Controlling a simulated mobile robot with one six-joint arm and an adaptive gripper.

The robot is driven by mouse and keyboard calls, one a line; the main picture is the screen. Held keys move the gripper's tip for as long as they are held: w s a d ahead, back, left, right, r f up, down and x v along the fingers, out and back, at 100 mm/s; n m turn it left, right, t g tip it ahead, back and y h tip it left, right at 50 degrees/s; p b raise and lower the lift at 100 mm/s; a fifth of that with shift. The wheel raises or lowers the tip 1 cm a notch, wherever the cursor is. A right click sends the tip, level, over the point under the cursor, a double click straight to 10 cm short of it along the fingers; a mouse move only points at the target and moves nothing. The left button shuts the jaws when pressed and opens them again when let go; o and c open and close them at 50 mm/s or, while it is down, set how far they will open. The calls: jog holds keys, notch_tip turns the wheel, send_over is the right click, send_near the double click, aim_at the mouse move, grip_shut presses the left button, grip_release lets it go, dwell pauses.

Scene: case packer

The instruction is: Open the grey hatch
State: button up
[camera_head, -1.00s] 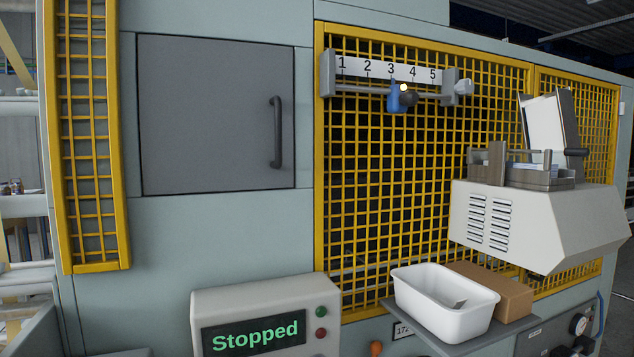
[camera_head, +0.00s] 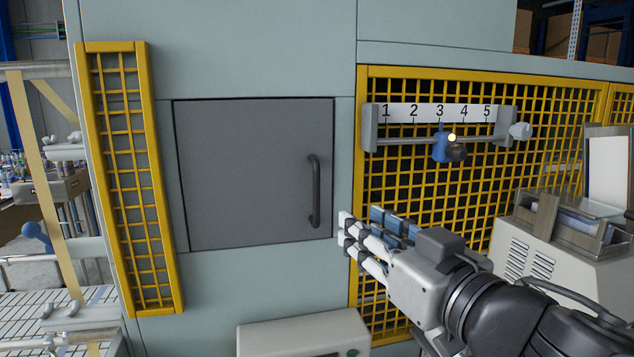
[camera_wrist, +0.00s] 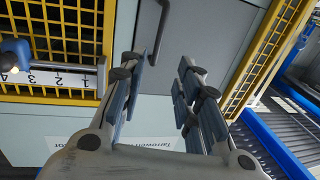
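The grey hatch (camera_head: 245,175) is a flat square door in the pale green machine front. It looks closed, flush with its frame. Its dark vertical bar handle (camera_head: 315,191) is near the right edge. My gripper (camera_head: 362,230) is to the right of the handle and a little below it, apart from it, with the fingers pointing left. In the wrist view, the gripper (camera_wrist: 156,68) is open with nothing between its fingers. The handle (camera_wrist: 160,32) shows there beyond the fingertips, near the gap.
Yellow mesh guards stand left (camera_head: 130,180) and right (camera_head: 400,200) of the hatch. A numbered scale (camera_head: 425,113) with a blue slider (camera_head: 440,146) and black knob is mounted at upper right. A pale control box (camera_head: 300,335) is below the hatch. The space before the hatch looks clear.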

aim_at(318, 196)
jog(key=b+x, duration=0.3)
jog(key=x, duration=1.3)
jog(key=shift+w, duration=0.4)
jog(key=shift+c, duration=0.6)
grip_shut()
